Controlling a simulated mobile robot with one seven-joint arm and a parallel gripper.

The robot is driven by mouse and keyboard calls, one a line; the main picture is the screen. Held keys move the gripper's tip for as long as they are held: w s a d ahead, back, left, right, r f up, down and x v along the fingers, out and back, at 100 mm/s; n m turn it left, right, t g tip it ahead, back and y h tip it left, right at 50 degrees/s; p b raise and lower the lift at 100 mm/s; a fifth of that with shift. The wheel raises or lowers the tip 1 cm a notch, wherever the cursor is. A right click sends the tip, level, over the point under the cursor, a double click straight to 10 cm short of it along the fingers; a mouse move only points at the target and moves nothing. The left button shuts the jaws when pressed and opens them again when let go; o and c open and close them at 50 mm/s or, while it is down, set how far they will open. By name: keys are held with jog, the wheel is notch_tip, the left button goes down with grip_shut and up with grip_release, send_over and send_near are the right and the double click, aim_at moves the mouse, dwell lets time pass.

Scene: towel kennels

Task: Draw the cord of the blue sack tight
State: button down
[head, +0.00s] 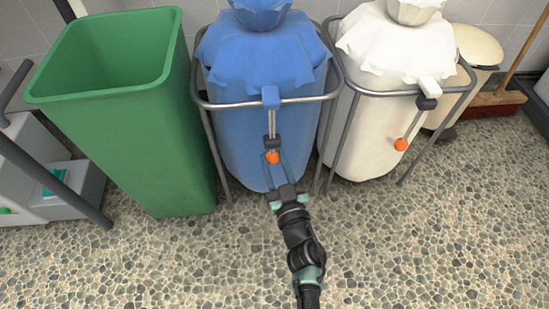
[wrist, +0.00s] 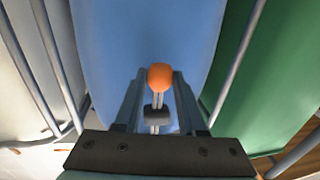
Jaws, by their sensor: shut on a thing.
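The blue sack (head: 255,140) hangs in a grey metal frame, its top cloth bunched at a narrow neck. Its pale double cord (head: 272,122) runs down the front from a blue tab (head: 271,97), through a dark slider (head: 271,142), to an orange ball (head: 273,157). The slider sits just above the ball, well below the tab. My gripper (head: 274,163) is shut on the ball at the sack's front. In the wrist view, the orange ball (wrist: 160,77) is between the fingertips, with the dark slider (wrist: 157,112) close by.
A green open bin (head: 130,120) stands left of the sack. A white sack (head: 365,120) in its own frame stands to the right, with another orange ball (head: 401,145) hanging. A cream bin (head: 475,50) and a broom (head: 495,98) are behind it. The pebbled floor in front is clear.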

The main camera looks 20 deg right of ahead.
jog(key=shift+s+f, duration=0.1)
jog(key=shift+f, duration=0.3)
jog(key=c, duration=0.8)
grip_release()
jog(key=shift+o, duration=1.4)
jog(key=shift+r, duration=0.1)
jog(key=s+p, duration=0.2)
jog(key=s, duration=0.2)
jog(key=s+a+p, duration=0.1)
jog(key=s, duration=0.3)
jog(key=s+p, duration=0.2)
jog(key=s, duration=0.2)
jog(key=shift+s+a+p, duration=0.3)
jog(key=shift+s, duration=0.1)
jog(key=shift+r, duration=0.1)
